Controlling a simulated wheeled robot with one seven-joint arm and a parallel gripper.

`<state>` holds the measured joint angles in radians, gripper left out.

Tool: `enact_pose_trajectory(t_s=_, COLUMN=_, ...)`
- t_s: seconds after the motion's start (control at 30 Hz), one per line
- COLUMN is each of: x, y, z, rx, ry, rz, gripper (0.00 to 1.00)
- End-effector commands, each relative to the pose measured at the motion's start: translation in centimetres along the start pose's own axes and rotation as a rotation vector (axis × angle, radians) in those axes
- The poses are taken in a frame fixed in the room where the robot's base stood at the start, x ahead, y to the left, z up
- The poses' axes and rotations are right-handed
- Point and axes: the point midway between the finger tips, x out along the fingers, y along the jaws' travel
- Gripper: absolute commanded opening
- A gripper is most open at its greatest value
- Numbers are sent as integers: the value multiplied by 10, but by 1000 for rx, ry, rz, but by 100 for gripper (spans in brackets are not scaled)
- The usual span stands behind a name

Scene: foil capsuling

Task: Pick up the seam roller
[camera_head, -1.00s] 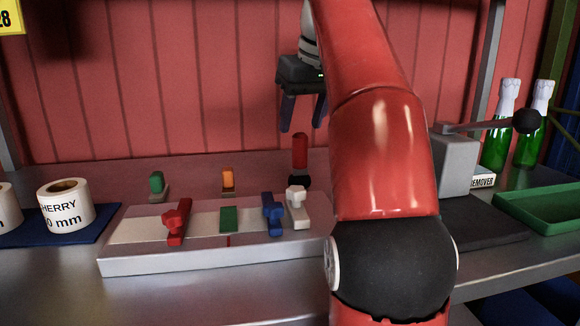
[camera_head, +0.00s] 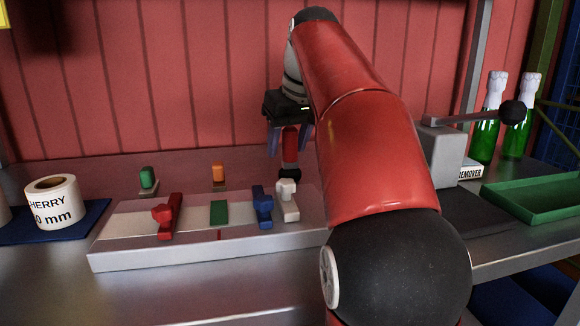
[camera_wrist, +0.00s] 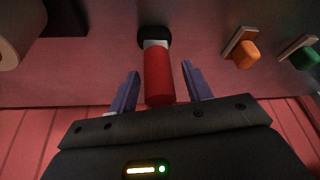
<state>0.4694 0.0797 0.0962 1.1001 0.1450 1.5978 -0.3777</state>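The seam roller (camera_head: 290,144), which I take to be the upright red handle with a black lower end, stands at the back of the bench behind the grey fixture. It also shows in the wrist view (camera_wrist: 159,78), with a pale band between the red handle and the black end. My gripper (camera_head: 289,152) is above it and pointing down, with one blue finger on each side of the red handle. In the wrist view my gripper (camera_wrist: 160,72) is open, with gaps visible between the handle and both fingers.
The grey fixture (camera_head: 120,259) in front carries red, green, blue and white pieces. Small green (camera_head: 147,177) and orange (camera_head: 218,174) pieces stand behind it. A label roll (camera_head: 55,203) is at left. Green bottles (camera_head: 485,138) and a green tray (camera_head: 535,202) are at right.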

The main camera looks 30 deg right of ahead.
Motion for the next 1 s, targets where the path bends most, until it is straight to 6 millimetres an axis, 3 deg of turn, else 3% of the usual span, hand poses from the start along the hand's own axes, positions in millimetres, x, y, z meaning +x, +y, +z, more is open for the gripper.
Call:
enact_pose_trajectory(t_s=0.03, x=0, y=0, z=0, rx=0, ry=0, rz=0, gripper=42)
enact_pose_trajectory(t_s=0.37, x=0, y=0, z=0, rx=0, ry=-1, rz=0, gripper=0)
enact_pose_trajectory(t_s=0.77, x=-1, y=-1, z=0, rx=0, ry=0, rz=0, gripper=0)
enact_pose_trajectory(t_s=1.0, x=-12, y=-8, z=4, rx=-1, ry=1, rz=0, gripper=0)
